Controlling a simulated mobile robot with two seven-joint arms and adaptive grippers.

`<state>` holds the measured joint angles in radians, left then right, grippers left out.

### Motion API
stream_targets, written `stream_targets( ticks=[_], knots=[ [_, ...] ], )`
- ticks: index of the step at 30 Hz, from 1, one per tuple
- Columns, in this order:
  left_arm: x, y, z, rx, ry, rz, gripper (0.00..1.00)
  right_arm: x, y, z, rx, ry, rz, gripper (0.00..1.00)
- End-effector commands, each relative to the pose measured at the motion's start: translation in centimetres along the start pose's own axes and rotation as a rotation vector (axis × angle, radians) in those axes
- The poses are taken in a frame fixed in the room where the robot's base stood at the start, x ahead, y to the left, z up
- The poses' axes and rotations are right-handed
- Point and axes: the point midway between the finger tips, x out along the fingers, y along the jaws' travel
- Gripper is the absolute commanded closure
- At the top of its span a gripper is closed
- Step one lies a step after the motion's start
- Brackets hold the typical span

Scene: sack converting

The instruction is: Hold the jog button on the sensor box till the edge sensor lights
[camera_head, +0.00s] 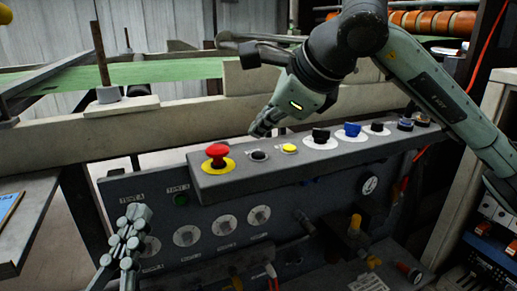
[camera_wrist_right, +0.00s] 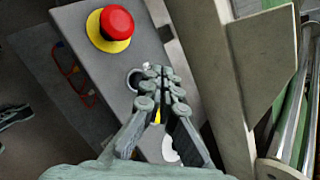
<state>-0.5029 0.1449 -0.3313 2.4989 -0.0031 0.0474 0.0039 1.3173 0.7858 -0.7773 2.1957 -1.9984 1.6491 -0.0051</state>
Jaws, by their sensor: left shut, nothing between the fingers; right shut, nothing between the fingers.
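The grey sensor box (camera_head: 225,183) carries a row of buttons along its sloped top. A red mushroom button (camera_head: 218,154) on a yellow disc is at its left end, then a dark round button (camera_head: 258,155), then a yellow button (camera_head: 289,148). I cannot tell which is the jog button. My right gripper (camera_head: 259,131) is shut and empty, just above and behind the dark button; contact is unclear. In the right wrist view its tips (camera_wrist_right: 157,76) lie beside a ringed button (camera_wrist_right: 133,79). My left gripper (camera_head: 137,218) is shut and empty before the lower panel. I cannot identify the edge sensor.
The lower panel (camera_head: 262,190) has several round dials and a dark green lamp (camera_head: 181,200). Black and blue knobs (camera_head: 352,129) stand right of the yellow button. A beige beam (camera_head: 90,140) runs behind the box. The red mushroom button (camera_wrist_right: 110,27) is close to my right fingers.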

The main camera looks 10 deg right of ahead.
Motion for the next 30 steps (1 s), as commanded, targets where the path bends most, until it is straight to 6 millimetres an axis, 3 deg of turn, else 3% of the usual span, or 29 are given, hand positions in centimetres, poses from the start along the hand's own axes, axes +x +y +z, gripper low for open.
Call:
stream_targets(
  ticks=[9,30],
  knots=[
    [0.9,0.1,-1.9,0.0,0.0,0.0,1.0,-2.4,-1.7,1.8,0.0,-0.001,-0.001,1.0],
    [0.9,0.1,-1.8,0.0,0.0,0.0,1.0,-2.4,-1.7,1.7,0.0,0.0,0.0,1.0]
  ],
)
